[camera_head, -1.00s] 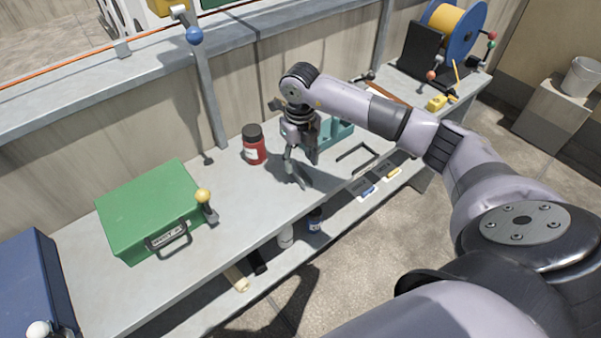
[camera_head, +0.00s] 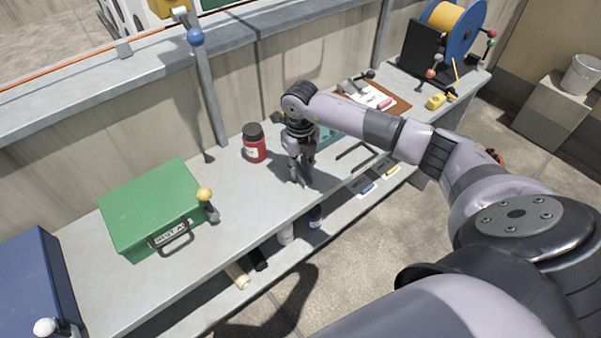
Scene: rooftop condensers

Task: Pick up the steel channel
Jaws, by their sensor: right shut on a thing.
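My right gripper (camera_head: 300,180) points down at the grey bench (camera_head: 240,215), just right of a red jar with a dark lid (camera_head: 255,143). Its fingers are close together, shut on a small grey piece low at the bench top, which I take for the steel channel. The fingers hide most of the piece, so its shape and whether it touches the bench cannot be told. My left gripper is not in view.
A green case (camera_head: 150,205) and a blue case (camera_head: 28,285) stand on the left. A teal object (camera_head: 327,134) is partly hidden behind my right arm. A clipboard (camera_head: 385,98) and cable reel (camera_head: 455,35) are farther right. The bench between green case and jar is clear.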

